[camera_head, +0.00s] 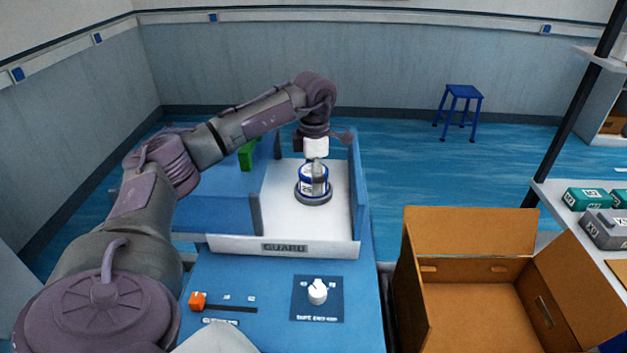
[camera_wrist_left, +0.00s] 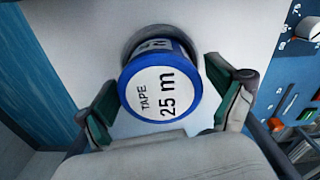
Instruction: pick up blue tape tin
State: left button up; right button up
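The blue tape tin (camera_head: 304,180) has a white label and stands upright on a dark grey round base in the white guarded bay. In the left wrist view its white top (camera_wrist_left: 161,94) reads "TAPE 25 m" inside a blue rim. My left gripper (camera_head: 314,165) is directly above the tin and points down. In the left wrist view its fingers (camera_wrist_left: 166,108) are spread on either side of the tin, with a small gap showing at each side. One finger covers part of the tin in the head view. My right gripper is not in view.
A white front lip (camera_head: 284,247) marked GUARD and a blue side wall (camera_head: 361,190) border the bay. A white knob (camera_head: 317,291) and orange slider (camera_head: 197,301) are on the blue panel in front. An open cardboard box (camera_head: 470,245) stands to the right.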

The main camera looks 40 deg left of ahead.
pick_arm(q)
jog(key=c, duration=1.1)
jog(key=shift+r, duration=0.1)
